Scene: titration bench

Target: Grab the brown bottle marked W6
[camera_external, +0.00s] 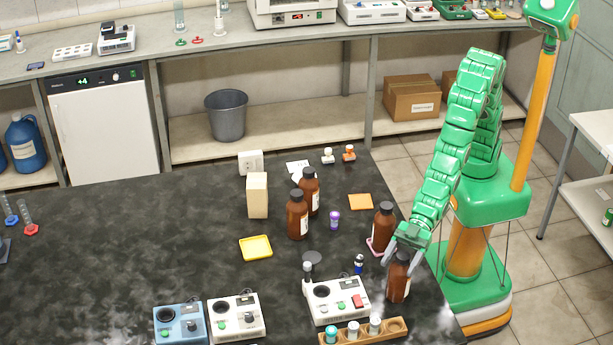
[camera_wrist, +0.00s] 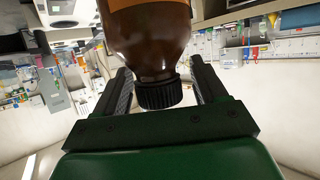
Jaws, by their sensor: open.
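Several brown bottles with black caps stand on the dark bench. One brown bottle (camera_external: 399,284) stands at the bench's right edge, directly at my gripper (camera_external: 399,262). In the wrist view this brown bottle (camera_wrist: 150,38) appears upside down, its black ribbed cap (camera_wrist: 160,95) toward my palm. My gripper (camera_wrist: 161,70) is open, with one finger on each side of the bottle; contact cannot be told. Another brown bottle (camera_external: 382,230) stands just behind it on a pink mat. Two more, one brown bottle (camera_external: 297,216) and another (camera_external: 309,192), stand further left. No W6 marking is readable.
A white instrument (camera_external: 334,303) and a wooden rack (camera_external: 345,334) with vials stand left of and in front of the bottle. A small dark-blue vial (camera_external: 358,264) is close to its left. A yellow tray (camera_external: 256,248) lies further left. The bench's left middle is clear.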

